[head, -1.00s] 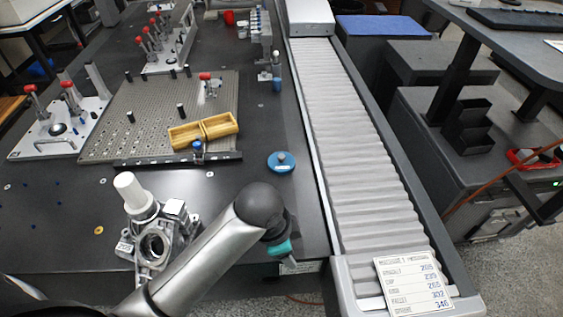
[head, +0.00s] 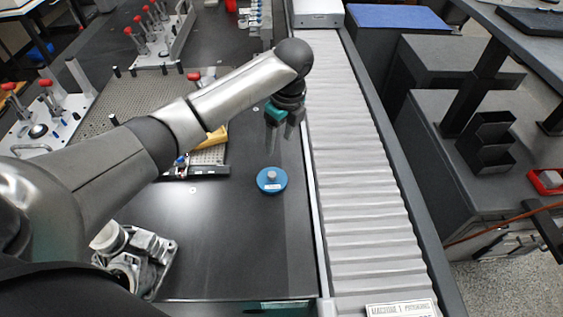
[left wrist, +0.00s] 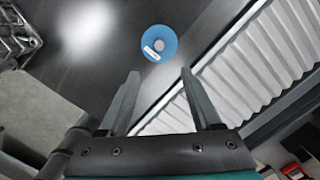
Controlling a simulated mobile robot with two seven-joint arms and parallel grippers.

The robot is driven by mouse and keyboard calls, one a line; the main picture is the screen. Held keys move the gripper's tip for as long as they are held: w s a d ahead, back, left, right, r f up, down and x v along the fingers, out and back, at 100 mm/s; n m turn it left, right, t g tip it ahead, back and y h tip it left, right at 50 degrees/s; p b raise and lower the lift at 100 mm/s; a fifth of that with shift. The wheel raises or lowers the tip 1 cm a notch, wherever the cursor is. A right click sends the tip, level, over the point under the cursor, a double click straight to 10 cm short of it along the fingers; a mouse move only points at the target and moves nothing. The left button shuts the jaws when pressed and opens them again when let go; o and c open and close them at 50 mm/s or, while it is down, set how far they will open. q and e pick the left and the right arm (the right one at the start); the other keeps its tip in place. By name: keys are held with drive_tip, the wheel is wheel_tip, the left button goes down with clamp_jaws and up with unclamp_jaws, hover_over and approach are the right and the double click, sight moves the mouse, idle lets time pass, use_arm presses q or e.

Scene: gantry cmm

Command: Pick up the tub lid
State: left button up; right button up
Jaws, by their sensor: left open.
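The tub lid (head: 272,180) is a round blue disc with a pale knob in its middle and a small white label. It lies flat on the dark table near the conveyor side. In the left wrist view the lid (left wrist: 158,44) shows beyond the fingertips, a little above the gap between them. My left gripper (head: 284,130) is above the table, behind the lid in the head view and apart from it. Its two fingers (left wrist: 158,73) are spread and nothing is between them. My right gripper is not in view.
A grey ribbed conveyor (head: 358,170) runs along the table's right edge. A perforated plate (head: 140,100) with a yellow tray (head: 212,140), partly hidden by my arm, lies to the left. A metal casting (head: 140,260) stands at the front left. The table around the lid is clear.

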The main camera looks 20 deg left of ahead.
use_arm(q)
drive_tip(key=b, duration=0.2)
approach(272, 174)
drive_tip(key=f, duration=0.1)
drive_tip(key=f+b, duration=0.1)
drive_tip(key=shift+w+a+f, duration=0.1)
drive_tip(key=shift+w+f, duration=0.1)
drive_tip(key=shift+f, duration=0.2)
drive_tip(key=shift+a+f, duration=0.1)
drive_tip(key=shift+f, duration=0.3)
drive_tip(key=shift+f+b, duration=0.25)
drive_tip(key=shift+b, duration=0.05)
drive_tip(key=f+b, duration=0.1)
drive_tip(key=a+f, duration=0.1)
drive_tip(key=f, duration=0.1)
drive_tip(key=shift+f+b, duration=0.3)
drive_tip(key=shift+b, duration=0.05)
drive_tip(key=shift+f, duration=0.45)
clamp_jaws()
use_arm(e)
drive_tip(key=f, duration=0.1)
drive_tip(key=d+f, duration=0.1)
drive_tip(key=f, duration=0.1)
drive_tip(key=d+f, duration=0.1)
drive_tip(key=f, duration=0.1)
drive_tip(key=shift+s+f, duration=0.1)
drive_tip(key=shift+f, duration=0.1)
